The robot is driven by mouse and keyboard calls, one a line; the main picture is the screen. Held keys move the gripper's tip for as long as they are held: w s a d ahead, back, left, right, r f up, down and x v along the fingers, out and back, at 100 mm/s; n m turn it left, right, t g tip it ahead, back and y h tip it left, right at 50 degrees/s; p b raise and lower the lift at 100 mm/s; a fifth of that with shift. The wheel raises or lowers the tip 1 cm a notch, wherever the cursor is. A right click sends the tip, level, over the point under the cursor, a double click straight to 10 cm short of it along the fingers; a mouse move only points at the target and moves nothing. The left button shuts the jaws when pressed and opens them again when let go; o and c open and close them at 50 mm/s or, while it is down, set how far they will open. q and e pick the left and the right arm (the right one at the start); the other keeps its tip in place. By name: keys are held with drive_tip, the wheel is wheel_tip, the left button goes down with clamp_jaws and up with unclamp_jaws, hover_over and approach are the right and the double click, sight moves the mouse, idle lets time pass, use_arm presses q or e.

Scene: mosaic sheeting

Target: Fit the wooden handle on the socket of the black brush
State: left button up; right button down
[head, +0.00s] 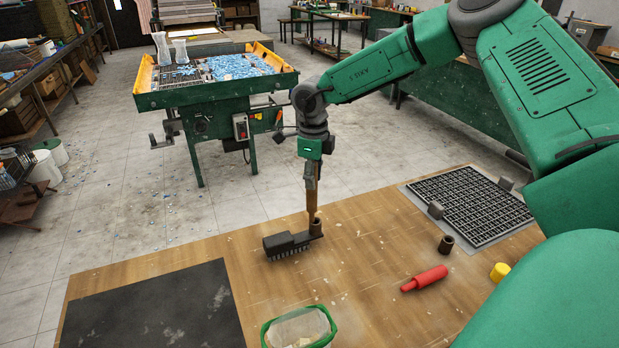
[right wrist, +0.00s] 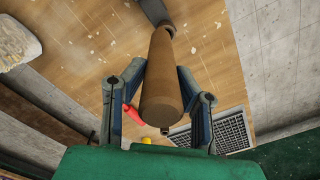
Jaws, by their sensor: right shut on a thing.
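The wooden handle (head: 313,202) is brown and hangs nearly upright in my right gripper (head: 312,180). The right gripper is shut on it; the right wrist view shows the handle (right wrist: 162,85) between both fingers. The black brush (head: 284,244) lies bristles down on the wooden table, its socket (head: 316,229) opening upward at its right end. The handle's lower end is at the socket's mouth in the head view; I cannot tell whether it is inside. In the right wrist view only a dark part of the brush (right wrist: 154,10) shows past the handle's far end. My left gripper is out of view.
A red-handled tool (head: 426,278), a dark cylinder (head: 446,244) and a yellow piece (head: 499,272) lie right of the brush. A black grid panel (head: 470,204) is at the right. A green-rimmed container (head: 268,332) and a dark mat (head: 150,315) are nearer.

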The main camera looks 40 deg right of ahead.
drive_tip(key=shift+d+f, duration=0.1)
drive_tip(key=shift+d, duration=0.35)
drive_tip(key=shift+a+r, duration=0.2)
drive_tip(key=shift+r, duration=0.1)
drive_tip(key=shift+d+f, duration=0.15)
drive_tip(key=shift+d, duration=0.05)
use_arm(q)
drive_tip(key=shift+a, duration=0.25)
use_arm(e)
drive_tip(key=shift+a, duration=0.35)
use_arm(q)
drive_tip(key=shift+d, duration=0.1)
